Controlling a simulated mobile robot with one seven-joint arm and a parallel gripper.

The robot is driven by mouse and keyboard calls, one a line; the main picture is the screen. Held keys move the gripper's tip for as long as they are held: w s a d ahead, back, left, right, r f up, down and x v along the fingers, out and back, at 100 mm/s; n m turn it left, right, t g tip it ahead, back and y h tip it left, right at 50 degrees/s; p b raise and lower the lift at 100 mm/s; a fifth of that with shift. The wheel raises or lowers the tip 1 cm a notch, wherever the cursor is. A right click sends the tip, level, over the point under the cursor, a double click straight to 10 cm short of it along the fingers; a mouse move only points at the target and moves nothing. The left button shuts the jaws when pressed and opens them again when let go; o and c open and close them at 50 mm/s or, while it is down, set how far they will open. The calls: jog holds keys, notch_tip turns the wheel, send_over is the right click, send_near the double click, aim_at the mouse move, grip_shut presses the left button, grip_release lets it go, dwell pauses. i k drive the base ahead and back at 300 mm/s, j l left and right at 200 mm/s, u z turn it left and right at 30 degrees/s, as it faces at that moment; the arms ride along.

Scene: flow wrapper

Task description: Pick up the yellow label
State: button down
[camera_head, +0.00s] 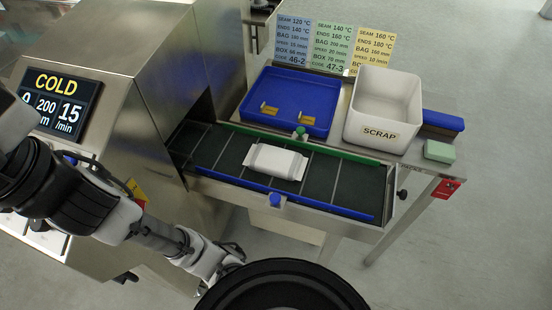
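A yellow card (374,48) printed "SEAM 160 °C, ENDS 180 °C, BAG 150 mm" stands at the back right of the table. It is the rightmost of three cards, and the scrap bin hides its lower part. A small yellow sticker (137,191) is on the machine's side, partly behind my arm. My gripper (222,268) is low in the picture, at the end of my arm, well in front of and left of the yellow card. Its fingers are too small and partly hidden to read.
Blue (294,40) and green (334,46) cards stand beside the yellow one. A blue tray (262,77) with small tan pieces and a white SCRAP bin (384,133) stand before them. A white pack (275,161) lies on the conveyor (345,186). A green block (439,151) sits right.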

aim_at(302, 119)
jog(key=l+u, duration=0.35)
jog(key=l, duration=0.35)
jog(key=l+u, duration=0.3)
jog(key=l, duration=0.45)
jog(key=l+u, duration=0.35)
jog(key=l, duration=0.35)
jog(key=i, duration=0.4)
